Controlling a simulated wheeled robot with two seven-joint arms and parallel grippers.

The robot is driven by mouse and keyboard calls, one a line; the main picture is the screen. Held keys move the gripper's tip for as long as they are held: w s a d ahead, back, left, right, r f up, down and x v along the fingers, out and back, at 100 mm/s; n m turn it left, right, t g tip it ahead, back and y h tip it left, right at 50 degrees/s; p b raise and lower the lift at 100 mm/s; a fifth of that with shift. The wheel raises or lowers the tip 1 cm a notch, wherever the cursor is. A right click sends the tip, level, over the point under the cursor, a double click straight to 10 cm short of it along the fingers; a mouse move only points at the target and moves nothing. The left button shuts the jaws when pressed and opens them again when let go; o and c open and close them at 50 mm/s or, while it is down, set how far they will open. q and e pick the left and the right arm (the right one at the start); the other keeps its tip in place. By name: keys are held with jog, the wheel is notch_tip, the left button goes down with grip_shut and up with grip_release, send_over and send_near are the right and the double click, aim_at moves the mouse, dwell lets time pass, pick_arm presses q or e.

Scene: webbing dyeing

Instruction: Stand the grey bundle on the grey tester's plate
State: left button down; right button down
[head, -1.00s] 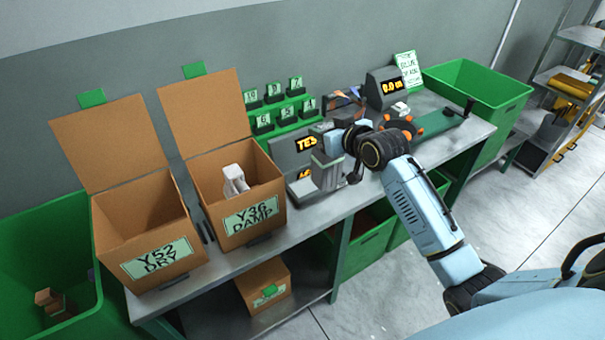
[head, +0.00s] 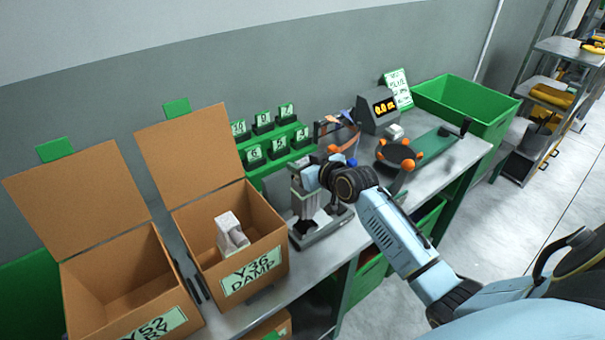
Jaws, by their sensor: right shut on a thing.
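My right gripper (head: 303,190) is at the grey tester (head: 336,224) on the bench, pointing down over it. It is shut on the grey bundle (head: 304,206), which is mostly covered by the fingers. The bundle looks roughly upright over the tester's plate. I cannot tell whether its lower end touches the plate. My left gripper is not in view.
An open carton marked Y36 DAMP (head: 253,277) stands left of the tester with a pale bundle (head: 231,234) inside. An open Y52 carton (head: 105,305) is further left. A green number rack (head: 262,170) is behind; an orange-knobbed device (head: 396,153) is to the right.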

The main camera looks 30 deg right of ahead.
jog(key=shift+f, duration=1.25)
jog(key=shift+f, duration=0.15)
jog(key=c, duration=0.9)
grip_release()
jog(key=shift+o, duration=0.2)
jog(key=shift+s+r, duration=0.2)
jog(key=v, duration=1.1)
jog(key=shift+s+p, duration=0.3)
jog(key=shift+p, duration=0.15)
jog(key=shift+r, duration=0.15)
